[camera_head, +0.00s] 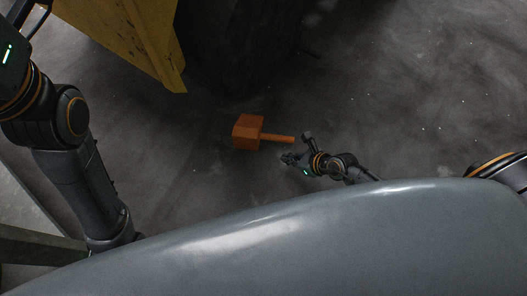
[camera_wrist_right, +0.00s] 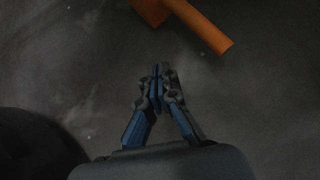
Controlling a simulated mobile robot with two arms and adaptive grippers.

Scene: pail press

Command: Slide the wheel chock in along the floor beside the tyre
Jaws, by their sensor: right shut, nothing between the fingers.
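The orange wheel chock (camera_head: 247,133) lies on the floor in the head view, with a short bar handle pointing right. The dark tyre (camera_head: 240,45) stands behind it, with a floor gap between them. My right gripper (camera_head: 287,158) is just below and right of the handle, apart from it. In the right wrist view the gripper (camera_wrist_right: 158,70) is shut and empty, and the chock's orange handle (camera_wrist_right: 203,27) shows beyond the fingertips at the top. My left arm is at the left edge of the head view; its fingers are not visible.
A yellow vehicle body panel (camera_head: 135,35) hangs over the floor at the upper left, beside the tyre. The grey concrete floor (camera_head: 420,110) to the right is clear. A metal rail (camera_head: 40,248) shows at the lower left.

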